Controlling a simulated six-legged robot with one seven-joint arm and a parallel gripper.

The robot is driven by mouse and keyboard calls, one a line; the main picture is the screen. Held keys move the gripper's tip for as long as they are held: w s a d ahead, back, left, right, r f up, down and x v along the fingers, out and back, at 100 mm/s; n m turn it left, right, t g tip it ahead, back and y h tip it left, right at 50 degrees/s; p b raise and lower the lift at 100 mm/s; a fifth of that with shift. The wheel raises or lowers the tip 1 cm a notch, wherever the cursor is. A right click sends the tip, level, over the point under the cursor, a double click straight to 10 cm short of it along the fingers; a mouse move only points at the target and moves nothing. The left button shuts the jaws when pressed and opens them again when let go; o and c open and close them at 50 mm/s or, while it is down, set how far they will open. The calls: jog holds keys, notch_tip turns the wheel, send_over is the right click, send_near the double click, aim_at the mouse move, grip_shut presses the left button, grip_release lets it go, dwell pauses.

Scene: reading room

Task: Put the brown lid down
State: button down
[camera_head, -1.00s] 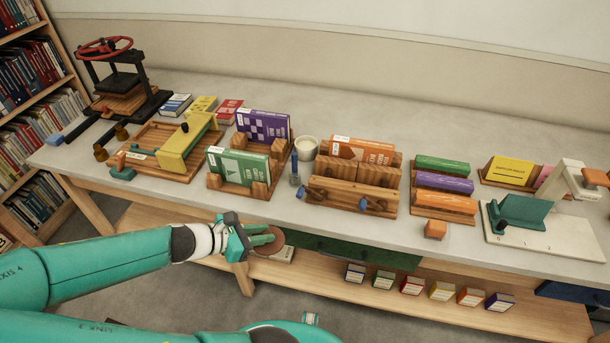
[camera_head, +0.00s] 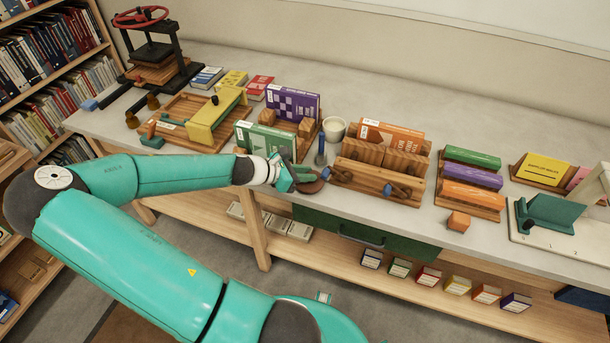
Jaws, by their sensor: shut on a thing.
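My gripper (camera_head: 300,177) is at the front edge of the long grey table (camera_head: 400,215), below the green book and left of the wooden clamp block. It is shut on the round brown lid (camera_head: 314,186), which shows as a flat reddish-brown disc at the fingertips. The fingers hide part of the lid. I cannot tell whether the lid touches the tabletop. A white cup (camera_head: 334,128) stands open farther back, beside a small blue upright tool (camera_head: 320,150).
The wooden clamp block (camera_head: 375,180) with blue-knobbed screws stands close right of the lid. The green book (camera_head: 262,140) in its wooden stand is just behind my gripper. Bare tabletop lies along the front edge.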

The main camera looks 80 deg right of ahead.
jog(key=shift+f, duration=0.45)
jog(key=c, duration=1.3)
grip_release()
jog(key=v, duration=1.2)
